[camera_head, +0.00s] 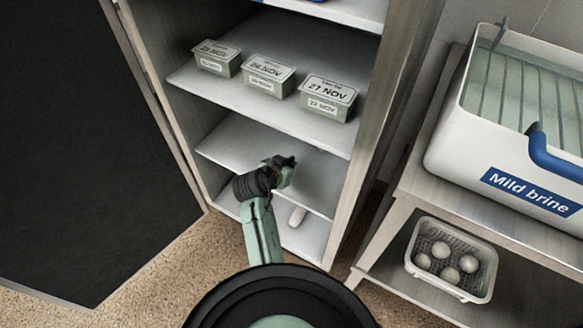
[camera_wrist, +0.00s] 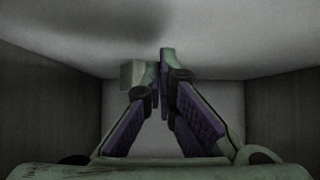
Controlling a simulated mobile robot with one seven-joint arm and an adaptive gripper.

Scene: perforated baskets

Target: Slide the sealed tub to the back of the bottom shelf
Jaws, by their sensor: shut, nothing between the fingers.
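My gripper (camera_wrist: 164,62) is shut and empty, with its fingertips together inside a pale shelf compartment in the wrist view. A small pale block (camera_wrist: 127,73), probably the sealed tub, shows just left of and partly behind the left finger. It lies against the pale surface at the top of that picture; I cannot tell whether the finger touches it. In the head view my gripper (camera_head: 287,165) reaches in at the lower shelf (camera_head: 225,145) of the open cabinet, and no tub can be made out there.
Three labelled tubs (camera_head: 218,58) (camera_head: 267,75) (camera_head: 327,98) stand on the shelf above (camera_head: 195,82). Cabinet side walls (camera_wrist: 50,120) flank my gripper. A small pale piece (camera_head: 297,216) shows below the lower shelf's edge. A brine tank (camera_head: 460,150) and basket of white balls (camera_head: 478,290) stand right.

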